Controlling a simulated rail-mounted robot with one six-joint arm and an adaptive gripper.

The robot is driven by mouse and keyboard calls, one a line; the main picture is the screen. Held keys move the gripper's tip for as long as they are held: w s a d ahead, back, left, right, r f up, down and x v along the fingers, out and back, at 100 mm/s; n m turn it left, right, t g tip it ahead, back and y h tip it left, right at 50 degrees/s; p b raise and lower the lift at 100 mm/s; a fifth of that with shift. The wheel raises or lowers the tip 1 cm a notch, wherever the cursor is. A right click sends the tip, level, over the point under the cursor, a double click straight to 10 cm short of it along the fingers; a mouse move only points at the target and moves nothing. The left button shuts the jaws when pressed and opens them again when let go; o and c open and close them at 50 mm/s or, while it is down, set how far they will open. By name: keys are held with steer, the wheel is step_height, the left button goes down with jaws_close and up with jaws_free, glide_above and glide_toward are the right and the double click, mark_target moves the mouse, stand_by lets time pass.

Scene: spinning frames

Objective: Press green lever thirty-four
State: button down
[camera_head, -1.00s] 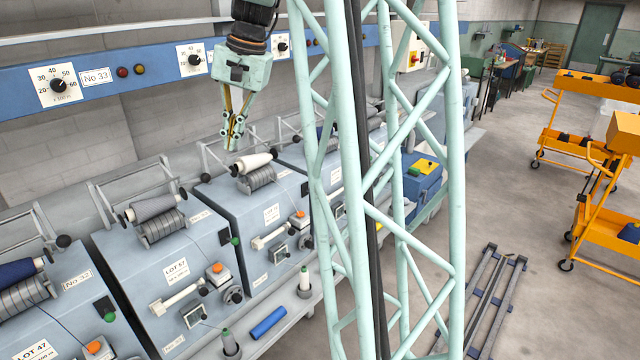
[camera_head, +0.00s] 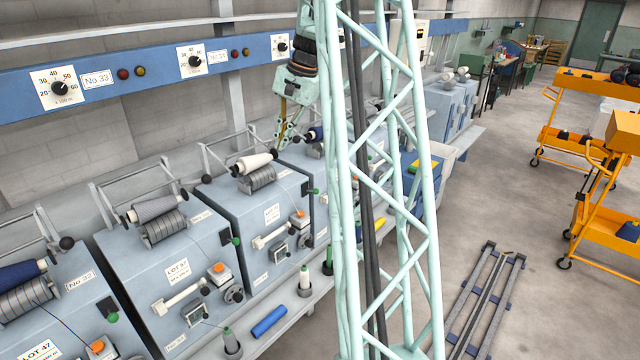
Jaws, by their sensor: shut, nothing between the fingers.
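Blue-grey winding machines stand in a row. The third one (camera_head: 258,215), below the No 34 panel label, carries a cream spool (camera_head: 254,163). Its green lever (camera_head: 315,191) is a small green knob by a black block at the upper right edge of its front. Similar green levers show on the second machine (camera_head: 236,241) and the leftmost machine (camera_head: 111,317). My gripper (camera_head: 280,146) points down with its fingers together and empty. In the picture it is above and left of the third machine's lever, apart from it; its exact depth is hard to tell.
My pale green lattice column hides part of the row on the right. Spool racks (camera_head: 140,196) rise above the machines. A blue rail with dials (camera_head: 190,60) runs behind. A blue cylinder (camera_head: 269,322) lies on the front ledge. Orange carts (camera_head: 590,120) stand right, beyond open floor.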

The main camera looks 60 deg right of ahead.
mark_target(316, 191)
steer(key=s+d+f+m, duration=0.1)
steer(key=s+d+f, duration=0.1)
steer(key=d, duration=0.4)
steer(key=s+d+f+m+p, duration=0.1)
steer(key=s+d+f, duration=0.1)
steer(key=d+f, duration=0.3)
steer(key=s+d+f+m, duration=0.1)
steer(key=s+d+f, duration=0.2)
steer(key=d, duration=0.6)
steer(key=shift+f+t+p, duration=0.3)
steer(key=shift+f, duration=0.35)
steer(key=shift+w+f, duration=0.1)
steer(key=x, duration=1.3)
steer(key=shift+f, duration=0.35)
steer(key=shift+f+b, duration=0.15)
steer(key=shift+b, duration=0.2)
